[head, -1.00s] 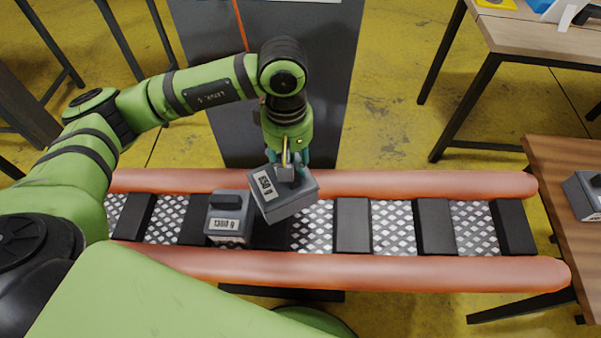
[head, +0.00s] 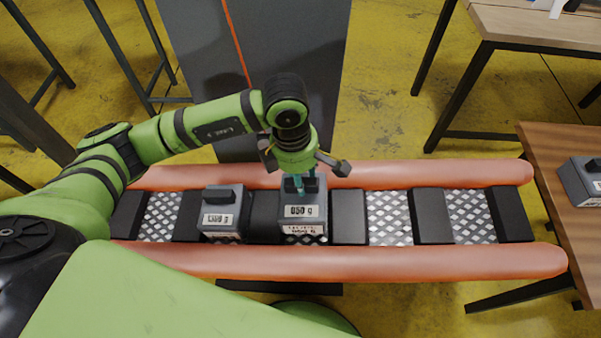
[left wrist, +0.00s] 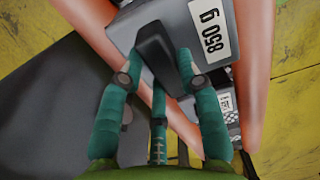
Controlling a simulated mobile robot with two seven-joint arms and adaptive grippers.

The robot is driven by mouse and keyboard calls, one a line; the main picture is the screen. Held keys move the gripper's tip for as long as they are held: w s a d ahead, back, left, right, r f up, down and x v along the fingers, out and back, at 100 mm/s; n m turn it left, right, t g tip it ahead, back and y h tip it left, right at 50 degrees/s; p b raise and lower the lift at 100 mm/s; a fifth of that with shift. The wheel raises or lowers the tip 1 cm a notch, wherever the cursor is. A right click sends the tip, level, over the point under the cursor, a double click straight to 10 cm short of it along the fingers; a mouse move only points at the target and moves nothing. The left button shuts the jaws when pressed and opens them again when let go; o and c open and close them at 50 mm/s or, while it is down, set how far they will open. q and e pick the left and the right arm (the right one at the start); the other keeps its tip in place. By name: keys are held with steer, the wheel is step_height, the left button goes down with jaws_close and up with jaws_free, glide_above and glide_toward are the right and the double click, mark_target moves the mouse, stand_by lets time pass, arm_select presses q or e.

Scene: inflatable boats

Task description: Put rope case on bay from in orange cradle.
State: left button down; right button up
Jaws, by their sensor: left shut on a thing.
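A grey case labelled 850 g (head: 303,230) is upright and level between the two orange tubes of a long frame (head: 440,262). My left gripper (head: 306,184) is shut on its dark top handle (left wrist: 158,48). The left wrist view shows the teal fingers on both sides of that handle and the label (left wrist: 211,30) facing up right. I cannot tell whether the case rests on the patterned floor or hangs just above it. A similar grey case (head: 223,221) sits close to its left. Which case is the rope case is not readable. My right gripper is not in view.
Black slats (head: 433,216) split the patterned floor (head: 389,218) into bays; those to the right are empty. Another grey case (head: 578,183) stands on a wooden table (head: 545,150) at the right. A dark panel (head: 285,60) lies beyond the frame.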

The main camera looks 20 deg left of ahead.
arm_select(q)
steer(key=shift+d+f+b, duration=0.1)
steer(key=shift+f+b, duration=0.4)
steer(key=shift+f, duration=0.3)
steer(key=shift+w+d+f+b, duration=0.1)
steer(key=shift+f+b, duration=0.6)
steer(key=shift+f, duration=0.75)
steer(key=c, duration=0.8)
jaws_free()
steer(key=shift+f, duration=0.15)
steer(key=r, duration=0.8)
steer(key=a+r, duration=0.1)
steer(key=r, duration=0.3)
steer(key=shift+s+a+r, duration=0.1)
steer(key=shift+s, duration=0.15)
